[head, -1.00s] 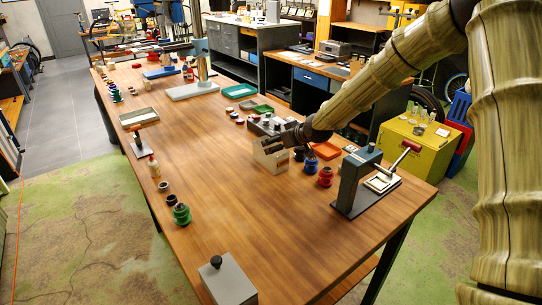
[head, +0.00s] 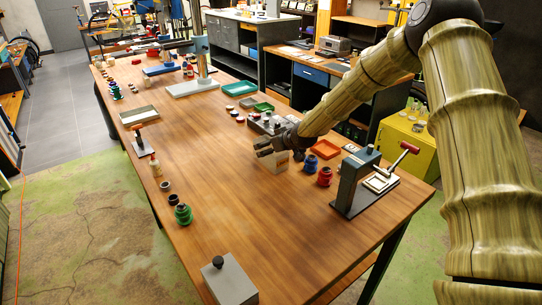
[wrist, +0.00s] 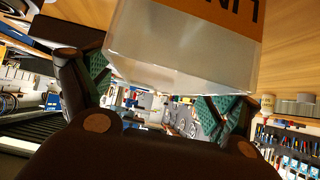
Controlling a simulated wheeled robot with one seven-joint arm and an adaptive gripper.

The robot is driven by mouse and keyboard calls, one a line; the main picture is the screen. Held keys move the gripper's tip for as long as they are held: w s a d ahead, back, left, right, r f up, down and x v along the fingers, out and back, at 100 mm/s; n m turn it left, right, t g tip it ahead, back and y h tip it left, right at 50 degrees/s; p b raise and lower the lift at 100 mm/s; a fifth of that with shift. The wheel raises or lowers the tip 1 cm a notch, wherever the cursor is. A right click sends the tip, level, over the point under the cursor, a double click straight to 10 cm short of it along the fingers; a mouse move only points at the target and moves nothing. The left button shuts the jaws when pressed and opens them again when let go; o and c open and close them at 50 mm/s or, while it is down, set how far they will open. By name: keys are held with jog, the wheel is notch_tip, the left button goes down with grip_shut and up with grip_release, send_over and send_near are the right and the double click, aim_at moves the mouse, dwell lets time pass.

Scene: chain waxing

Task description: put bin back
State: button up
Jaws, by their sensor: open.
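The bin (head: 277,163) is a small pale box on the wooden table, right of the table's middle in the head view. In the wrist view the bin (wrist: 185,52) looks clear-walled, with an orange label whose letters appear upside down. My gripper (head: 268,147) is at the bin and hides its upper part in the head view. In the wrist view my gripper (wrist: 158,95) is open, its green-padded fingers apart at either side of the bin's near edge. I cannot tell whether the fingers touch it.
Red and blue spools (head: 325,176) and an orange tray (head: 325,149) stand right of the bin. A grey press with a red handle (head: 368,180) is at the table's right edge. Dark containers (head: 265,124) sit behind my gripper. The table's front middle is clear.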

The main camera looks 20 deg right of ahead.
jog(key=shift+w+f, duration=0.1)
jog(key=shift+c, duration=0.4)
jog(key=c, duration=1.1)
jog(key=shift+c, duration=0.2)
jog(key=shift+r, duration=0.2)
